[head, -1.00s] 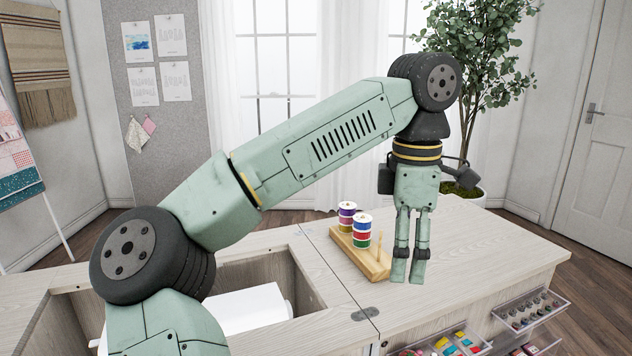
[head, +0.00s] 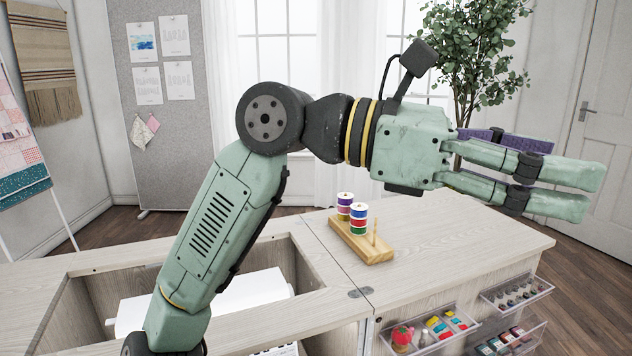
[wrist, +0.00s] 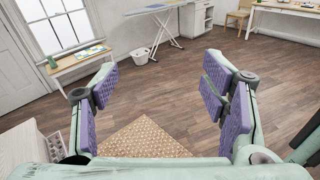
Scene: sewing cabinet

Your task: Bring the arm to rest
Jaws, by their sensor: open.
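My gripper (head: 562,190) is raised above the right side of the cabinet in the head view and points to the right, close to level. Its fingers are open, with nothing between them. In the wrist view my gripper (wrist: 158,95) also shows open, with purple pads on both sides and bare wooden floor beyond. My arm rises from the lower left and bends at the elbow above the cabinet.
The sewing cabinet (head: 455,235) carries a wooden spool rack (head: 362,243) with stacked thread spools (head: 358,218). Clear trays (head: 432,326) stick out from its front. A plant (head: 470,60) stands behind. The wrist view shows a woven rug (wrist: 140,138), an ironing board (wrist: 155,8) and a basket (wrist: 145,54).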

